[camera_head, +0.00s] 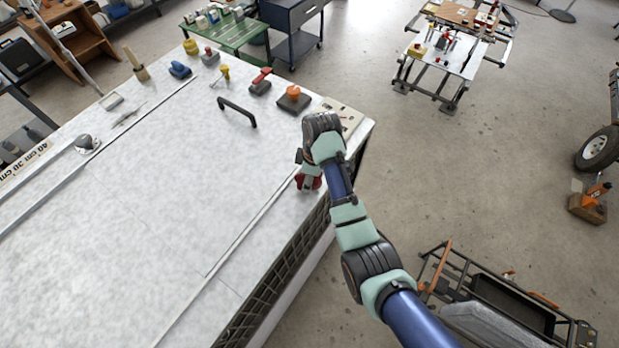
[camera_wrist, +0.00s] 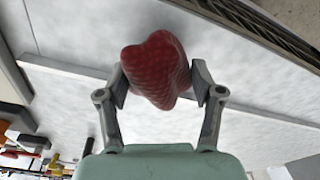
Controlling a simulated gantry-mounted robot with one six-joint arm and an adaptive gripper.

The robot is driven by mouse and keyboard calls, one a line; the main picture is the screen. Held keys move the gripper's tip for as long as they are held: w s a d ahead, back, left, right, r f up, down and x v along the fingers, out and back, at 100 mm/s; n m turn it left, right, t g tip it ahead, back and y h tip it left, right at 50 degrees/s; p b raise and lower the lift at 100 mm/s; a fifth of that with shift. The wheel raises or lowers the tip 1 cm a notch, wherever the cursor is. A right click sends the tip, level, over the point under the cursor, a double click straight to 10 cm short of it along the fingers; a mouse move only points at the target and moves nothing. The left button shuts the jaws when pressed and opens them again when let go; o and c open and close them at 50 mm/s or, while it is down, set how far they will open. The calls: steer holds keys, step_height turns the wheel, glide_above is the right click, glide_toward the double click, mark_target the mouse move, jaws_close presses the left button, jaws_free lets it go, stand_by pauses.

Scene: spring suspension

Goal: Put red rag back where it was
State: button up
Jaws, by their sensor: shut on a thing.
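The red rag (camera_wrist: 156,69) is a crumpled, textured bundle between the two fingers of my gripper (camera_wrist: 160,82) in the wrist view. Both fingertips press on its sides. In the head view the red rag (camera_head: 308,181) shows just below my gripper, near the right edge of the large white-topped bench (camera_head: 130,240). My arm hides part of it. I cannot tell whether the rag touches the bench top.
Along the bench's far side stand an orange-topped item (camera_head: 293,97), a red-handled tool (camera_head: 261,80), a black handle (camera_head: 238,112), a yellow-handled tool (camera_head: 224,73) and a blue item (camera_head: 180,69). A beige plate (camera_head: 345,116) lies at the far corner. The bench's middle is clear.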

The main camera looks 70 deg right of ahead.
steer(key=shift+f, duration=0.4)
steer(key=shift+f, duration=0.15)
steer(key=o, duration=1.1)
steer(key=r, duration=0.7)
steer(key=shift+s+d+p, duration=0.15)
steer(key=shift+s+p, duration=0.15)
steer(key=shift+p, duration=0.05)
steer(key=shift+s+r+p, duration=0.1)
steer(key=shift+r+p, duration=0.35)
steer(key=shift+r, duration=0.05)
steer(key=shift+f, duration=0.1)
